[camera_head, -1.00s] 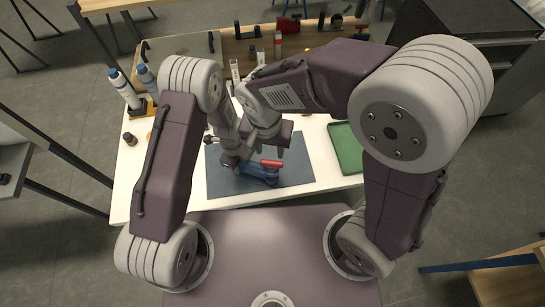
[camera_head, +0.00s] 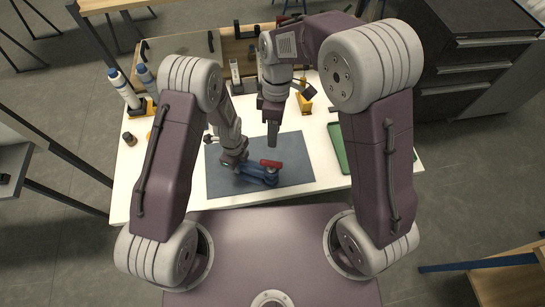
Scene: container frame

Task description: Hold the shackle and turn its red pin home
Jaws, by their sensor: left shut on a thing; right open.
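A blue shackle (camera_head: 258,176) lies on the dark grey-blue mat (camera_head: 295,160), with its red pin (camera_head: 271,163) showing at its upper right side. My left gripper (camera_head: 241,168) is shut on the shackle at its left end. My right gripper (camera_head: 272,142) is open and empty above the mat, behind the red pin and apart from it. How far the pin sits in the shackle is too small to tell.
The white table (camera_head: 345,182) carries a green tray (camera_head: 338,148) at the right. A yellow item (camera_head: 305,103) stands behind the mat, and white-and-blue bottles (camera_head: 124,88) stand at the left. The right part of the mat is clear.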

